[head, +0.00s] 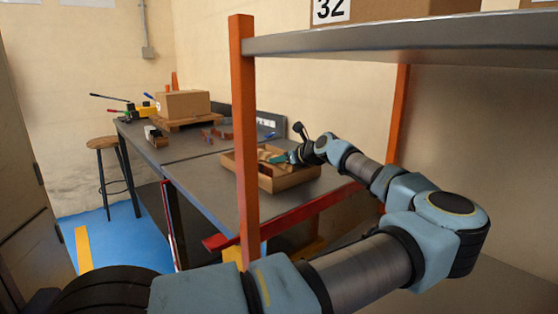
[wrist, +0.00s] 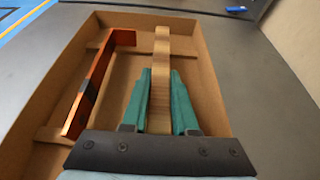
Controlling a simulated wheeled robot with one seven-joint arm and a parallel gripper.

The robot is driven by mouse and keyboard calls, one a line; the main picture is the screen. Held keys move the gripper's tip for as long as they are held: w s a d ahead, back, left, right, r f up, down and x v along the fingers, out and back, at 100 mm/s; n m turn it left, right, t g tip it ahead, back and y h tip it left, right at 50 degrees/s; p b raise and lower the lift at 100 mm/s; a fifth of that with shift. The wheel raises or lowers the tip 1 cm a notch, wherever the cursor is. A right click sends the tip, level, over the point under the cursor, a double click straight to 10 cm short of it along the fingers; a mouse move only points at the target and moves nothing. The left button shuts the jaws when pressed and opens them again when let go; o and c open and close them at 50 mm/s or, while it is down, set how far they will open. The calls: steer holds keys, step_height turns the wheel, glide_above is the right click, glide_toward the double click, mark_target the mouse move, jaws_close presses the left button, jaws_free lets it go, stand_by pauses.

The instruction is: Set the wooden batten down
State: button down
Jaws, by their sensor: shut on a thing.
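The wooden batten (wrist: 162,45) is a light, straight strip running lengthwise in the wrist view. My gripper (wrist: 160,76) has its two green fingers shut on it, one on each side. The batten is over or inside a shallow brown tray (wrist: 210,85); I cannot tell whether it touches the tray floor. In the head view my gripper (head: 280,158) reaches into the same tray (head: 288,181) on the workbench. The batten's near end is hidden behind my gripper.
A bent orange-brown bar (wrist: 98,80) with a dark patch lies left of the batten in the tray. A blue object (wrist: 236,9) lies beyond the tray. The orange shelf post (head: 243,120) stands in front of the bench (head: 207,180). A cardboard box (head: 183,104) stands farther back.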

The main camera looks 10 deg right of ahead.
steer(key=c, duration=0.7)
jaws_free()
steer(key=v, duration=1)
steer(key=shift+s+d+r, duration=0.2)
steer(key=shift+s, duration=0.05)
steer(key=shift+s+d+r, duration=0.25)
steer(key=shift+s+d, duration=0.05)
steer(key=shift+s, duration=0.3)
